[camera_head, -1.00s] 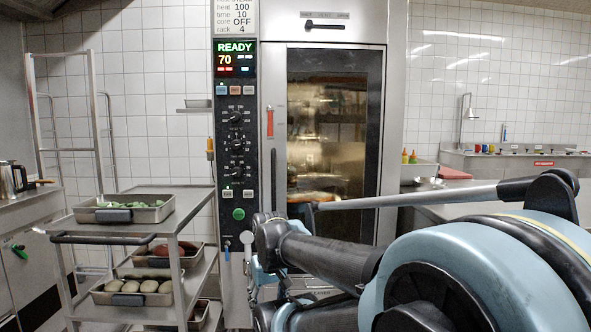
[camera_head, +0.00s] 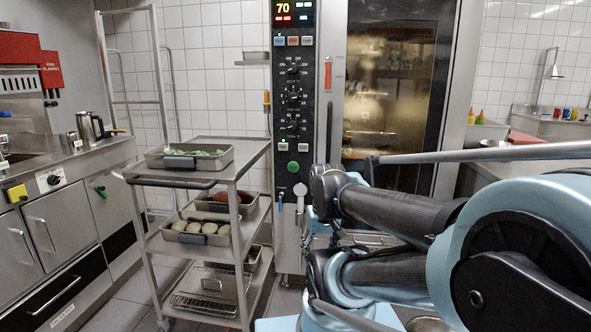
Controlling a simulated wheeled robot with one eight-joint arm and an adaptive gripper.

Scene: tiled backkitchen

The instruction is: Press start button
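The tall oven's black control panel (camera_head: 293,100) stands near the middle of the head view. A round green button (camera_head: 293,167) sits at the panel's lower end, below three dials and a row of small keys. The display (camera_head: 293,13) at the top reads 70. The button is in clear view, with nothing in front of it. My arm (camera_head: 385,210) reaches in from the right and its links end a little right of and below the button. I cannot make out my gripper; it is out of view or hidden behind my arm links.
A steel trolley (camera_head: 200,180) with food trays stands just left of the panel. The glass oven door (camera_head: 390,90) is behind my arm. A counter with a kettle (camera_head: 90,127) is at the left. A white round-headed fitting (camera_head: 300,189) hangs below the button.

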